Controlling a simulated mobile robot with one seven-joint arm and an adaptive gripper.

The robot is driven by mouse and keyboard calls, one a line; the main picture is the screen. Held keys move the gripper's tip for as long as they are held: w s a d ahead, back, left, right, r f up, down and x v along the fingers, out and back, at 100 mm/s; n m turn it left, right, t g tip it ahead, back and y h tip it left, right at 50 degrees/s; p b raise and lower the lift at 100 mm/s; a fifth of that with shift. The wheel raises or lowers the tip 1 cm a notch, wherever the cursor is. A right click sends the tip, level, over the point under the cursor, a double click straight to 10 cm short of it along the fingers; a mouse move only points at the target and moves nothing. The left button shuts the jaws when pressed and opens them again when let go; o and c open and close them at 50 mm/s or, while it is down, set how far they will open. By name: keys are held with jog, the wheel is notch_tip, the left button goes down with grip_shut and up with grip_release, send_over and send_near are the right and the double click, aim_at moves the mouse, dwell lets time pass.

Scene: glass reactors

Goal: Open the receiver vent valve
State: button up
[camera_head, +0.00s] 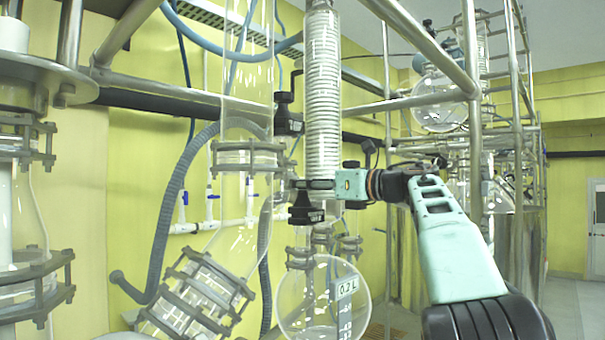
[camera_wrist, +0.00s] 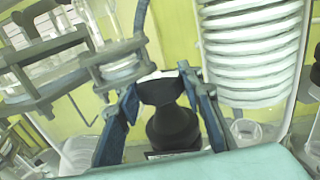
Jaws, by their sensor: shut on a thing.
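A black valve knob (camera_wrist: 165,125) stands between the fingers of my gripper (camera_wrist: 160,84) in the wrist view, with a flat, wider top and a flared body below. My gripper is shut on it. In the head view my gripper (camera_head: 312,185) reaches in from the right, and the black valve body (camera_head: 305,208) shows just below its fingertips. The round glass receiver (camera_head: 322,300), with a 0.2 L mark, hangs beneath. I cannot tell from these views how far the knob is turned.
A ribbed white condenser coil (camera_head: 322,90) rises right behind the gripper. Another black valve (camera_head: 288,115) sits higher up. A clamped glass pipe (camera_head: 200,290) slants at the left. A steel frame bar (camera_head: 420,40) crosses above my arm.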

jog(key=shift+w+r+n+g+y+p, duration=0.15)
jog(key=shift+n+g+y+p, duration=0.85)
jog(key=shift+p, duration=1.05)
jog(key=shift+g+p, duration=0.7)
jog(key=shift+p, duration=0.15)
jog(key=n+g+p, duration=0.2)
jog(key=g+p, duration=0.1)
jog(key=p, duration=0.3)
jog(key=shift+y+p, duration=0.3)
jog(key=shift+p, duration=0.05)
jog(key=shift+f+n+g+p, duration=0.2)
jog(key=shift+n+g+p, duration=0.1)
jog(key=shift+p, duration=0.25)
jog(key=o, duration=0.9)
jog(key=shift+a, duration=0.1)
jog(key=shift+o, duration=0.3)
jog(key=shift+s+r, duration=0.1)
jog(key=shift+s, duration=0.15)
